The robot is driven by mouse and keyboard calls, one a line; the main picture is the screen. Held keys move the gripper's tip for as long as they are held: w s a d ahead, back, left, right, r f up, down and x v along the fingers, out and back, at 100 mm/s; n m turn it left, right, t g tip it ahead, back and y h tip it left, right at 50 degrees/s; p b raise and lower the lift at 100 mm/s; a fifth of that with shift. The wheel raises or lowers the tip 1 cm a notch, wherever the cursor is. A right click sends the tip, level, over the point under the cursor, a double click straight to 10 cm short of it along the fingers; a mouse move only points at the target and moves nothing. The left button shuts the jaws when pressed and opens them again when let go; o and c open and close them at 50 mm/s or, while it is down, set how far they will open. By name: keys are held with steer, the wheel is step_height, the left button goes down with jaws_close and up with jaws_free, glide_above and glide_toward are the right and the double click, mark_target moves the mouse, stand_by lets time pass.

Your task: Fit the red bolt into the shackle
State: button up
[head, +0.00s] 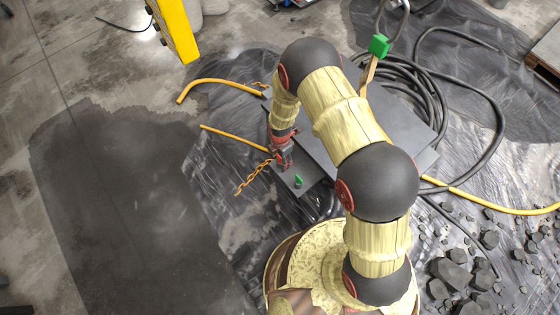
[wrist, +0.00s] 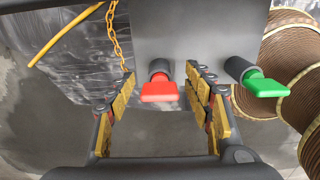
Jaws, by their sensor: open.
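In the wrist view, the red bolt (wrist: 158,90) has a flat red head and a dark shank and stands at a dark grey surface (wrist: 200,35). My gripper (wrist: 160,88) is open, with one finger on each side of the bolt; I see a gap on both sides. A green-headed bolt (wrist: 264,86) is to the right, outside the fingers. In the head view, my gripper (head: 283,162) is low over the dark plate (head: 310,170), and I cannot separate the red bolt from its red parts. A grey metal loop (head: 395,10), possibly the shackle, is at the top, above a green block (head: 378,46).
An orange chain (head: 254,177) and yellow hoses (head: 232,135) are left of my gripper. Coiled black hose (head: 430,90) lies behind the arm. Dark rubble (head: 455,270) covers the lower right. A yellow object (head: 177,30) stands at upper left. Floor at left is clear.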

step_height(320, 180, down, 3)
steer(key=shift+r+b, duration=0.15)
steer(key=shift+b, duration=0.2)
steer(key=shift+c, duration=0.2)
steer(key=c, duration=1.3)
steer(key=shift+r, duration=0.1)
